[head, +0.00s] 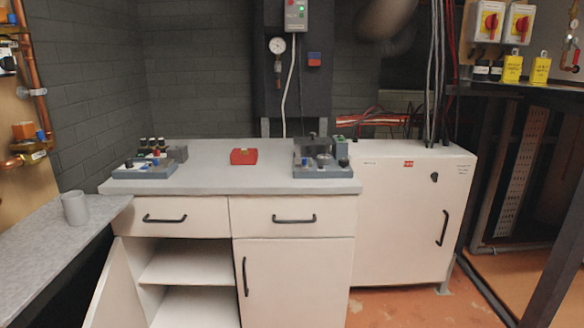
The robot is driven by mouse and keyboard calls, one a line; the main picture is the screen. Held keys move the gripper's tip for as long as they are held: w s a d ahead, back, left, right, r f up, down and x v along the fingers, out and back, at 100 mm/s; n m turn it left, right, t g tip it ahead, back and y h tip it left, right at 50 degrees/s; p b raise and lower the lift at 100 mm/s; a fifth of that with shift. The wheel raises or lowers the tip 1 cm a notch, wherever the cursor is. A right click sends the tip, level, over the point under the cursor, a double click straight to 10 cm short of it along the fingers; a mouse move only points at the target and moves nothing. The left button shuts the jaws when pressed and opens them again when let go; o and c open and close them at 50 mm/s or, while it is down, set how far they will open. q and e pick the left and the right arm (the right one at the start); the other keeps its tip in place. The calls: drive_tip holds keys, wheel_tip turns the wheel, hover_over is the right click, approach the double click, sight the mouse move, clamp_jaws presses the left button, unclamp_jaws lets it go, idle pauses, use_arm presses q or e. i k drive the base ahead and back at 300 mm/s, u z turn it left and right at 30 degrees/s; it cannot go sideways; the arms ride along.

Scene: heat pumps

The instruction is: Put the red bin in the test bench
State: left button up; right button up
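A small red bin (244,160) sits on the grey top of the white bench (210,179), near the middle. Something small and yellowish shows at its top. The bench has two closed drawers (175,217) with black handles. Below them, the left cupboard door (108,284) stands open and shows inner shelves (187,266) that look empty. The right cupboard door (294,290) is shut. No label shows which unit is the test bench. Neither of my grippers is in view.
Grey trays with small parts stand on the bench top at left (145,172) and right (322,171) of the bin. A grey mug (75,207) stands on the left counter (40,240). A white cabinet (405,220) stands at right. The bench top around the bin is clear.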

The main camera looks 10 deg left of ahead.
sight(195, 265)
drive_tip(key=z, duration=0.55)
drive_tip(key=i, duration=1.8)
drive_tip(key=u, duration=0.7)
